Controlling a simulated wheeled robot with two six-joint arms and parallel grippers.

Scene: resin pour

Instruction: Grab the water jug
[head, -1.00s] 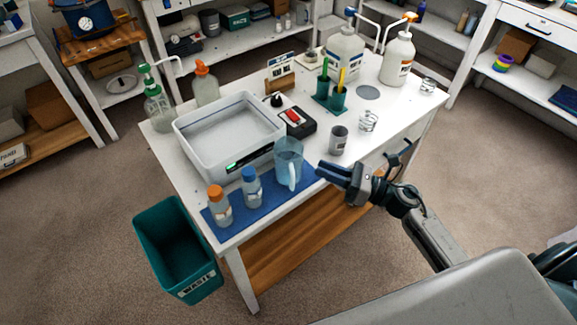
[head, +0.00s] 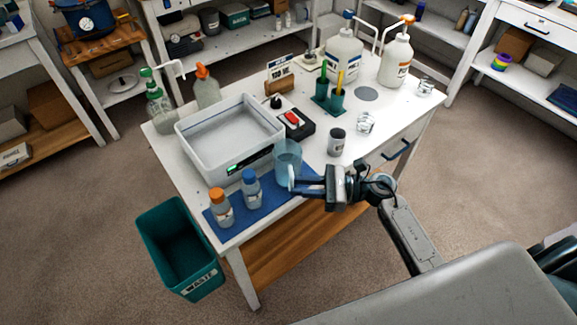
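The water jug (head: 287,155) is a clear, bluish pitcher standing upright on the blue mat (head: 236,215) at the table's front edge. Its pale handle (head: 291,178) faces the front right. My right gripper (head: 298,183) comes in from the right, with its fingertips at the handle. The fingers overlap the handle's edge in this view, so I cannot tell if they are closed on it or only beside it. My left gripper is not in view.
A grey-white tub (head: 205,166) stands just left of the jug. An orange-capped bottle (head: 220,210) and a blue-capped bottle (head: 251,190) share the mat. A grey cup (head: 336,142) stands behind my gripper. A green waste bin (head: 165,235) is on the floor.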

